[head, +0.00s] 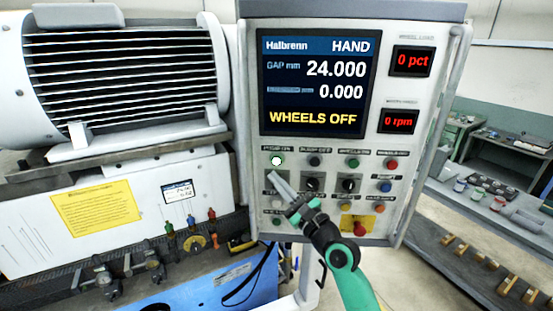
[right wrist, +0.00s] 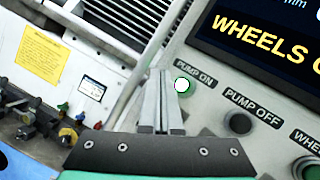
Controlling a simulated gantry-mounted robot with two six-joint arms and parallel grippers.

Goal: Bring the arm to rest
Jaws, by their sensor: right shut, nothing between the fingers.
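My right gripper (head: 273,175) is in front of the control panel (head: 257,215), its arm coming up from the bottom of the head view. Its fingers are shut and empty, with the tips just below the lit white PUMP ON button (head: 277,160). In the right wrist view the shut fingers (right wrist: 160,75) point up beside the lit PUMP ON button (right wrist: 182,85). I cannot tell whether the tips touch the panel. The screen (head: 318,82) reads HAND, gap 24.000 mm, 0.000 and WHEELS OFF. My left gripper is not in view.
Red displays (head: 411,61) read 0 pct and 0 rpm. Several buttons and knobs surround the gripper, including a red knob on a yellow plate (head: 357,225). A finned motor (head: 125,65) and small valves (head: 190,240) stand left. A bench with jars (head: 480,195) is at right.

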